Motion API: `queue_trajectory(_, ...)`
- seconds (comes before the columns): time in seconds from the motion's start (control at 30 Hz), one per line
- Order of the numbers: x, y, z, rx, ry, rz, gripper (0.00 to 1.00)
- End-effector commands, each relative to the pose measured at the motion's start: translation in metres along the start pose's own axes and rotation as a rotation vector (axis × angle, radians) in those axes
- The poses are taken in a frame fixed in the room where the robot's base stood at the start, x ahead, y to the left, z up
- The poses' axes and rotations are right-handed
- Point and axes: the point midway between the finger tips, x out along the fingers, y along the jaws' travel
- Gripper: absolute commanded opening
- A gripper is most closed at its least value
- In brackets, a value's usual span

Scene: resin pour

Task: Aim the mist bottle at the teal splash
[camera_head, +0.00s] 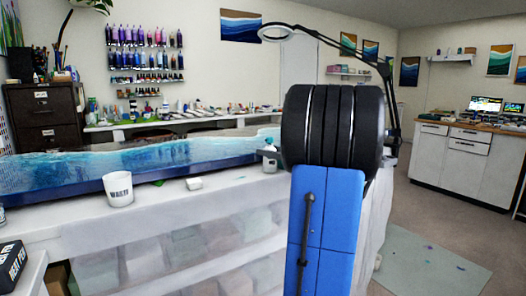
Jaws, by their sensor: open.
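A small white bottle (270,145), which looks like the mist bottle, stands at the right end of the blue resin slab. A dark grey finger of my gripper (267,153) shows at the bottle, left of my big black and blue arm links. The arm hides the rest of the gripper. The gripper is open; I cannot tell whether the finger touches the bottle. A small green-teal patch (158,183) lies on the white table below the slab's front edge, right of the white cup. I cannot tell whether it is the teal splash.
The blue and white resin slab (150,156) lies along the white table. A white cup (118,188) and a small white block (194,184) stand along its front. A pale floor mat (425,262) with blue spots lies at the right. Open floor leads to the white cabinet (450,155).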

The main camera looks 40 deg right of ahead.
Motion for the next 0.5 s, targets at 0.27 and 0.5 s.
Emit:
queue_trajectory(0.27,-0.049,-0.001,0.001,0.000,-0.001,-0.004,0.47)
queue_trajectory(0.5,-0.075,0.000,0.000,0.000,-0.001,-0.001,0.47)
